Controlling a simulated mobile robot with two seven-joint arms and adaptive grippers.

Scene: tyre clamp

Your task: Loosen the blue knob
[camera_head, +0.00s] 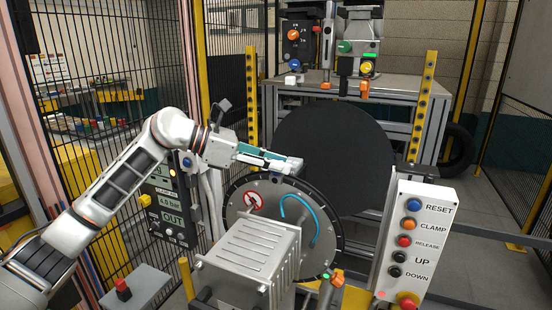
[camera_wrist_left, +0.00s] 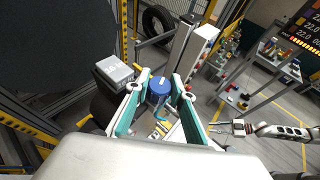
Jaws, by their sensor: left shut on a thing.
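My left gripper (camera_head: 286,165) reaches in from the left above the round grey disc plate in the head view. In the left wrist view its two teal-sided fingers (camera_wrist_left: 160,92) lie on either side of a blue knob (camera_wrist_left: 159,86) with a small pale mark on top. The gripper is shut on this knob. In the head view the knob is hidden at the fingertips. My right gripper (camera_wrist_left: 238,128) shows small and far off at the right of the left wrist view, away from the knob; its opening is too small to read.
The grey disc plate (camera_head: 262,212) carries a blue hose (camera_head: 298,205). A large dark disc (camera_head: 335,160) stands behind it. A white button panel (camera_head: 417,240) stands at the right. A dark display panel (camera_head: 170,205) is under my left arm. A finned metal box (camera_head: 258,250) is in front.

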